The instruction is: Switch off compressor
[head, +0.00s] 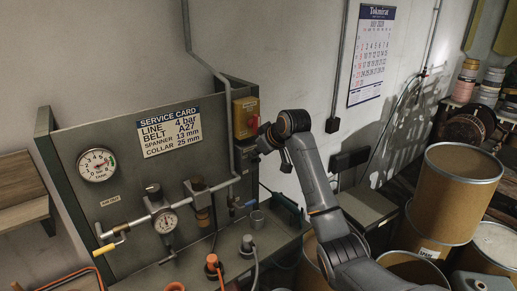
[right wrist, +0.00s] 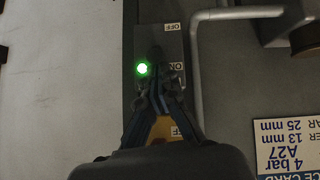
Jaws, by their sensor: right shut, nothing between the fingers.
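The switch box (head: 241,112) is yellow with a red part (head: 253,123) on its face, mounted at the right edge of the grey panel. My right gripper (head: 266,138) is at its lower right, shut and empty. In the right wrist view, turned upside down, the shut fingertips (right wrist: 158,58) lie over a grey plate. My left gripper is out of view.
A grey pipe (head: 230,140) runs down close beside the switch box. The panel carries a service card (head: 170,131), a round gauge (head: 97,165) and valve piping with a second gauge (head: 166,222). Brown drums (head: 452,195) stand at the right.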

